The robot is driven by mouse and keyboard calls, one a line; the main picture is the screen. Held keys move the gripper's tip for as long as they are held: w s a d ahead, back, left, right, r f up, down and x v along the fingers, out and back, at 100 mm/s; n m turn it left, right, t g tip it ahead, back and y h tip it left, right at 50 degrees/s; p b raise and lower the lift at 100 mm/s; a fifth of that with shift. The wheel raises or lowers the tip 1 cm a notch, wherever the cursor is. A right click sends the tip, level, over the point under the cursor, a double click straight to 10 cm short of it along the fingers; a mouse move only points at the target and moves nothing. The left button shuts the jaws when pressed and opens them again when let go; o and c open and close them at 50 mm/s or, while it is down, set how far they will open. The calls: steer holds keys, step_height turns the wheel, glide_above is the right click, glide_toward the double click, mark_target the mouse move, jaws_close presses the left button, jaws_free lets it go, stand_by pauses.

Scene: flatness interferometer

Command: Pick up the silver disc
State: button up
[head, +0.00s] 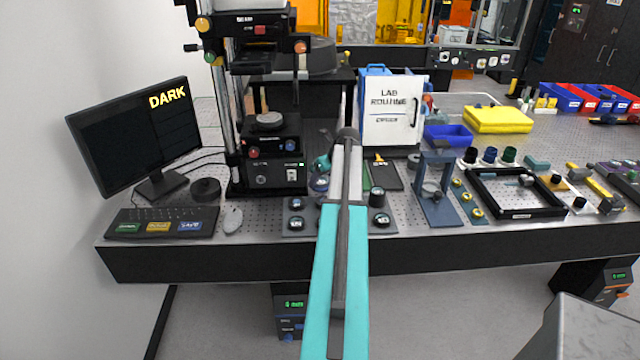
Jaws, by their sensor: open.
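A silver-grey round disc (270,119) lies on the black stage of the tall instrument, left of the middle in the head view. It looks flat and uncovered. My arm reaches up the middle of the picture, and its wrist bends over the table to the right of that stage. The fingertips are too small and too hidden to make out, and I see nothing held.
A tray of round pieces (297,232) lies at the table's front edge, partly behind my arm. A blue stand (436,205) and a black frame (515,212) are right. The instrument's column (228,130) rises beside the stage.

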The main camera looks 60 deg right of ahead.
mark_target(323, 181)
steer(key=shift+c, duration=0.5)
steer(key=c, duration=1.1)
steer(key=shift+r, duration=0.2)
steer(key=shift+r+b, duration=2.5)
steer(key=shift+r, duration=6.35)
